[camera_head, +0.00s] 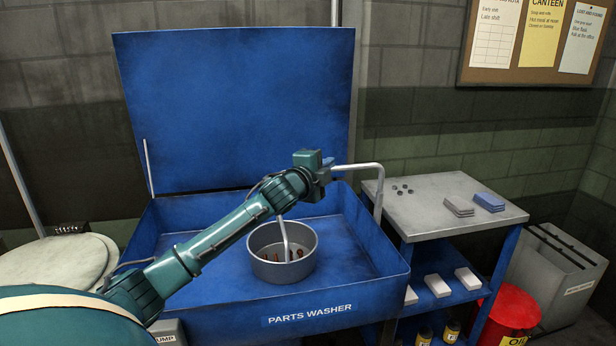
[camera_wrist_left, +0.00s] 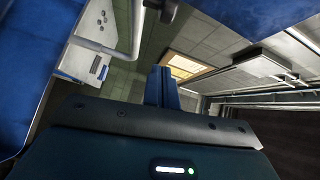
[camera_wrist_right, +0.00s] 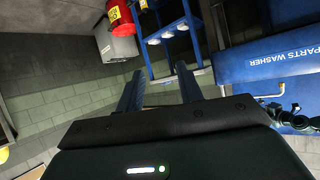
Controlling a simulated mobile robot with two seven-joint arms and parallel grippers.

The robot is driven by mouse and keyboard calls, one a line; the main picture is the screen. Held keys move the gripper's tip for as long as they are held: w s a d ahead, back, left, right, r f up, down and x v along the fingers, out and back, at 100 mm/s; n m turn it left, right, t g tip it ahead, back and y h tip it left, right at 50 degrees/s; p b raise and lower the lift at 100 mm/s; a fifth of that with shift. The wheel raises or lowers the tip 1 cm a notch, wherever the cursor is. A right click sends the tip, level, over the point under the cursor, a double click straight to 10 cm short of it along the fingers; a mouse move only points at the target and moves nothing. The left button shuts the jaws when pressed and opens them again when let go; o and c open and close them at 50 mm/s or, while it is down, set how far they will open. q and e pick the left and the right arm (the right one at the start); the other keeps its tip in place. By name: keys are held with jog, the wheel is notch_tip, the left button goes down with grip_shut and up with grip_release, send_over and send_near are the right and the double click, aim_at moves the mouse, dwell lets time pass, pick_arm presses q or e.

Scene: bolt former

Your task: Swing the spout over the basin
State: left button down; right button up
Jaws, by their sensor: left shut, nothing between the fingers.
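The spout (camera_head: 360,167) is a bent pale metal pipe rising at the right side of the blue parts washer basin (camera_head: 385,268). It runs left behind my left gripper (camera_head: 328,162). A pale pipe end (camera_head: 285,236) hangs down over a grey round pot in the basin and looks like its tip; the join is hidden by my arm. In the left wrist view the pipe (camera_wrist_left: 95,45) shows at upper left, and my left gripper (camera_wrist_left: 162,86) is shut and empty. Contact with the pipe cannot be told. My right gripper (camera_wrist_right: 160,88) is open and empty, away from the basin.
The grey pot (camera_head: 265,266) holds small brown parts. The blue lid (camera_head: 235,105) stands open behind the basin. A side table (camera_head: 430,205) with small parts and stacked pads stands at right. A red oil drum (camera_head: 510,312) and a grey bin (camera_head: 555,270) are beyond it.

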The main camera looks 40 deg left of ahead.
pick_arm(q)
jog(key=s+b, duration=0.1)
jog(key=s, duration=0.8)
jog(key=shift+s+a+b, duration=0.2)
jog(key=shift+b, duration=0.15)
